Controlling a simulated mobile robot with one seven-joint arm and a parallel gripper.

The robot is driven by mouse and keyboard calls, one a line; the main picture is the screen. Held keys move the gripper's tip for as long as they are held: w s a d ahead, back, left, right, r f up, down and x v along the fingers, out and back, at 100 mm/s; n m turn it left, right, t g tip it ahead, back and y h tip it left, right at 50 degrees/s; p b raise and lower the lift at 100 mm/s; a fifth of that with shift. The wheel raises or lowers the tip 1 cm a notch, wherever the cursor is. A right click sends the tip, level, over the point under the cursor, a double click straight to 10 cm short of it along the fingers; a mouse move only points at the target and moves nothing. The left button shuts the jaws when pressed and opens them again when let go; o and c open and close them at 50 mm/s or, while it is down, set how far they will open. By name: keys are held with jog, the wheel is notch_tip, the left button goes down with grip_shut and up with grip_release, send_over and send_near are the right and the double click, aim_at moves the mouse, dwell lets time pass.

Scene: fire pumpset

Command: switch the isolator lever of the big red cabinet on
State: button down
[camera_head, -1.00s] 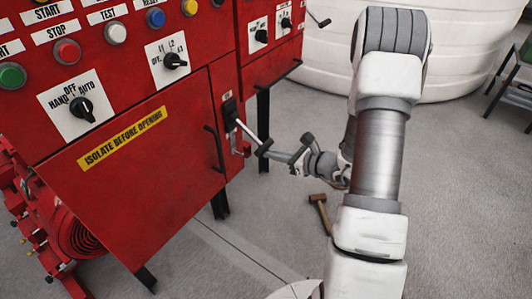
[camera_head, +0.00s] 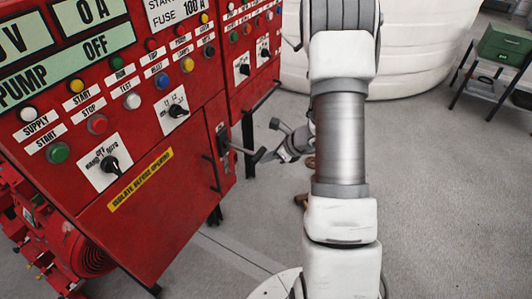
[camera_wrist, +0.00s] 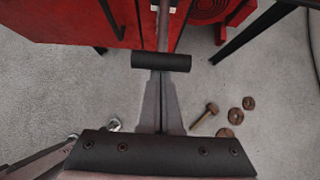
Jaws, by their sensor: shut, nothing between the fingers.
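The big red cabinet (camera_head: 130,130) fills the left of the head view. Its isolator lever (camera_head: 242,150) is a grey rod with a black grip, sticking out from a dark slot plate on the cabinet's right side and sloping slightly down. In the wrist view the black grip (camera_wrist: 145,61) lies crosswise, with the rod running up from it to the red panel. My gripper (camera_head: 274,156) is just right of the grip in the head view. In the wrist view its shut, empty fingers (camera_wrist: 160,80) point at the grip; whether they touch it is unclear.
A yellow isolate label (camera_head: 141,180) and a door handle (camera_head: 212,172) are near the lever. A large white tank (camera_head: 420,45) stands behind.

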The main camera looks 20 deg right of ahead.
jog(key=r+g+p, duration=0.1)
jog(key=p, duration=0.1)
jog(key=r+g+h+p, duration=0.1)
jog(key=r+p, duration=0.1)
jog(key=p, duration=0.1)
jog(key=w+r+h+p, duration=0.1)
jog(key=r+p, duration=0.1)
jog(key=p, duration=0.1)
jog(key=shift+a+r+g, duration=0.25)
jog(key=shift+a+g, duration=0.1)
jog(key=shift+g, duration=0.05)
jog(key=p, duration=0.1)
jog(key=r+p, duration=0.1)
jog(key=shift+w+a+r+p, duration=0.15)
jog(key=shift+w+a+p, duration=0.05)
jog(key=shift+w+p, duration=0.1)
jog(key=shift+w+a+r+p, duration=0.25)
jog(key=shift+w+r+p, duration=0.05)
jog(key=shift+r+p, duration=0.3)
